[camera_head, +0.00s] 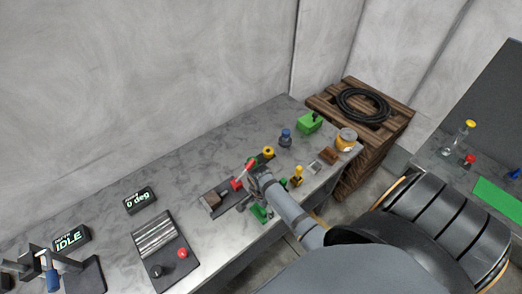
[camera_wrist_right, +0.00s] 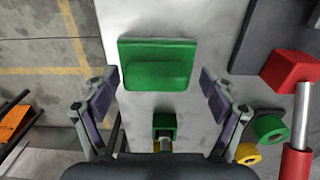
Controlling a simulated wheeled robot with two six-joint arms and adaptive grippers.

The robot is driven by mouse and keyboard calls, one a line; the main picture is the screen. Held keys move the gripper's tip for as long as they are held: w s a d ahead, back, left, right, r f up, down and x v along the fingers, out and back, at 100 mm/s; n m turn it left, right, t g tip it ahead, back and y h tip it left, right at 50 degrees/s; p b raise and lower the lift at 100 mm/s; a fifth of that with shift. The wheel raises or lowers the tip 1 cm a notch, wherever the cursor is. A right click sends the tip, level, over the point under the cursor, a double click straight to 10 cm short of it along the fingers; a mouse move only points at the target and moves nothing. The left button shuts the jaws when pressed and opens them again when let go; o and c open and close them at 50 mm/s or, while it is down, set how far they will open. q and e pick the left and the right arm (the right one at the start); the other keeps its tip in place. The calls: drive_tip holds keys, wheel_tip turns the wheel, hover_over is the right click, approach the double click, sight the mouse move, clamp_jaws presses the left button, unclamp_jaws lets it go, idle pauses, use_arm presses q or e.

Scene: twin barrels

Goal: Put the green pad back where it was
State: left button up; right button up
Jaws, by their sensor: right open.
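A green pad (camera_wrist_right: 157,50) with a raised rounded green block on it lies on the grey marbled bench top in the right wrist view. In the head view, a green piece (camera_head: 259,212) that looks like this pad shows at the bench's front edge, beside my right gripper. My right gripper (camera_head: 254,190) is over the bench; its open fingers in the wrist view (camera_wrist_right: 160,92) are on either side of the near edge of the pad, with nothing held. Whether the fingers are at the pad's height I cannot tell. My left gripper is not in view.
A red-ended rod (camera_wrist_right: 299,105) and green and yellow rings are right of the fingers in the wrist view. A small green block (camera_wrist_right: 164,125) is below the pad. A dark tray (camera_head: 224,187), yellow stamp (camera_head: 297,176) and green box (camera_head: 309,122) are on the bench.

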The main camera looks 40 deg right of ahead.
drive_tip(key=shift+r, duration=0.25)
wheel_tip(320, 180, up, 12)
drive_tip(key=b, duration=0.1)
drive_tip(key=shift+b, duration=0.4)
drive_tip(key=shift+a, duration=0.1)
